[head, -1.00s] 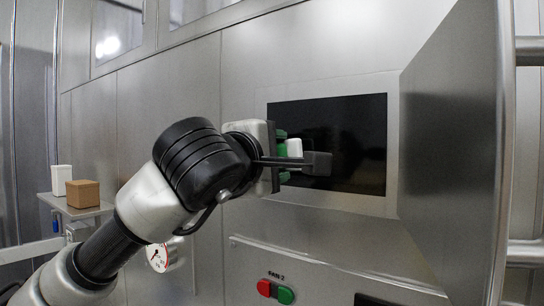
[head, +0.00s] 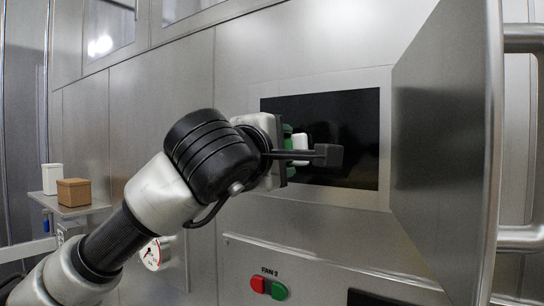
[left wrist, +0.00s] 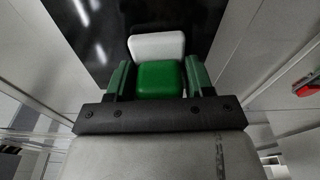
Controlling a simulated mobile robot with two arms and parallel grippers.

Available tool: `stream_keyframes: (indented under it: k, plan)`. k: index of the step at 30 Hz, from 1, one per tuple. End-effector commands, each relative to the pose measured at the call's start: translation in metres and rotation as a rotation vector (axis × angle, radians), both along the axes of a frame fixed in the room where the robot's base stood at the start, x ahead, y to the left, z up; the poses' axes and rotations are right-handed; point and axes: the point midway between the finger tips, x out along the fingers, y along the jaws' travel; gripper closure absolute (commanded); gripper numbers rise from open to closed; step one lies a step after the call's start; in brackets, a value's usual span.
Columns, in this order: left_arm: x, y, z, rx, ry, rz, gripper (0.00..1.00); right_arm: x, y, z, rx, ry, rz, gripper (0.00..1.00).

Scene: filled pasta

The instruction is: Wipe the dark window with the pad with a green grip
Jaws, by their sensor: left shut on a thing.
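The dark window (head: 352,130) is a black rectangle set in the metal wall; it also shows behind the pad in the left wrist view (left wrist: 95,30). My left gripper (head: 300,150) is in front of the window's left part. It is shut on the pad, whose white body (left wrist: 157,45) and green grip (left wrist: 158,79) sit between the green-lined fingers in the left wrist view. In the head view the pad (head: 301,145) is partly hidden by a finger. I cannot tell whether the pad touches the glass. My right gripper is not in view.
An open metal door (head: 445,140) stands out from the wall just right of the window. Red and green buttons (head: 269,288) and a gauge (head: 153,254) are below. A shelf (head: 85,209) at left holds a brown box (head: 74,192) and a white container (head: 52,178).

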Motion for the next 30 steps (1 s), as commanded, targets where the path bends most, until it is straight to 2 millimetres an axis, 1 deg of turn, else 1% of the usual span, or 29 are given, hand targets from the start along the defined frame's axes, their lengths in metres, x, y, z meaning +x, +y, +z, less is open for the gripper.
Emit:
stream_keyframes:
  k: [1,4,11,21,30]
  plan:
    - [-0.004,-0.005,-0.002,0.001,-0.003,-0.002,0.67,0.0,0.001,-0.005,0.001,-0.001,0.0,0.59]
    - [-0.009,-0.011,-0.002,0.001,-0.003,-0.002,0.67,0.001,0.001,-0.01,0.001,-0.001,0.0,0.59]
    - [-0.013,-0.017,-0.001,0.001,-0.001,-0.001,0.67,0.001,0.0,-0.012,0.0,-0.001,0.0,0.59]
    - [-0.028,-0.04,-0.001,0.002,-0.002,-0.001,0.67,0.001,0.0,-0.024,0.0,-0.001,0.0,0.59]
    - [-0.034,-0.05,-0.001,0.0,-0.002,-0.002,0.67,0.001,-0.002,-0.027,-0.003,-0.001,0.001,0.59]
